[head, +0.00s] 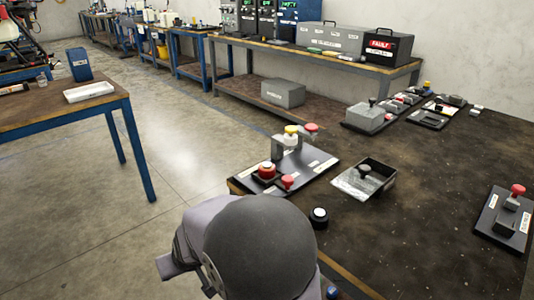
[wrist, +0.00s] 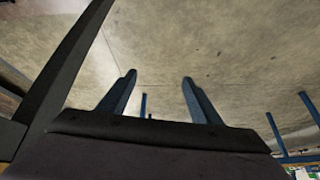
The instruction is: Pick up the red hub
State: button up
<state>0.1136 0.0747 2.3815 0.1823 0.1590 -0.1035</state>
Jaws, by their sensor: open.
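A wide, round red piece, which looks like the red hub (head: 267,171), sits at the near left of a dark board (head: 318,158) on the dark bench. Smaller red knobs stand near it, one beside it (head: 288,182) and one at the board's back (head: 310,128), so I cannot be fully sure which is the hub. My gripper (wrist: 158,78) shows in the wrist view with two fingers spread and nothing between them. In the head view my arm hides the near-left bench edge.
A yellow-topped piece (head: 291,130) stands on the same board. A grey tray with a dark knob (head: 365,171) and a black-and-white button (head: 319,215) lie to its right. Another board with a red knob (head: 517,189) is at far right. The bench's front middle is clear.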

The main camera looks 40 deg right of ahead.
jog(key=w+d+r+m+t+h+p, duration=0.2)
jog(key=w+d+r+t+p, duration=0.15)
jog(key=w+d+r, duration=0.5)
notch_tip(320, 180, up, 15)
jog(key=m+h+p, duration=0.8)
jog(key=h+p, duration=0.1)
jog(key=h, duration=0.3)
send_over(271, 164)
jog(key=w+a, duration=0.5)
jog(key=w, duration=0.1)
jog(key=shift+w, duration=0.1)
jog(key=s+g, duration=0.1)
jog(key=s, duration=0.1)
jog(key=s+f+m+p, duration=0.1)
jog(key=s+f+g+h, duration=0.1)
jog(key=s, duration=0.1)
jog(key=shift+s+d+f+g+p, duration=0.15)
jog(key=shift+s+d+g+p, duration=0.2)
jog(key=shift+d+p, duration=0.05)
jog(key=shift+s+a+f+m+g, duration=0.15)
jog(key=shift+s+f, duration=0.3)
jog(key=shift+f, duration=0.1)
jog(key=shift+s+a+f+m+g, duration=0.1)
jog(key=shift+s+f+m+g, duration=0.05)
jog(key=shift+s+f, duration=0.35)
jog(key=shift+f, duration=0.15)
jog(key=shift+p+x, duration=0.45)
jog(key=shift+x, duration=3.25)
jog(key=shift+f, duration=0.2)
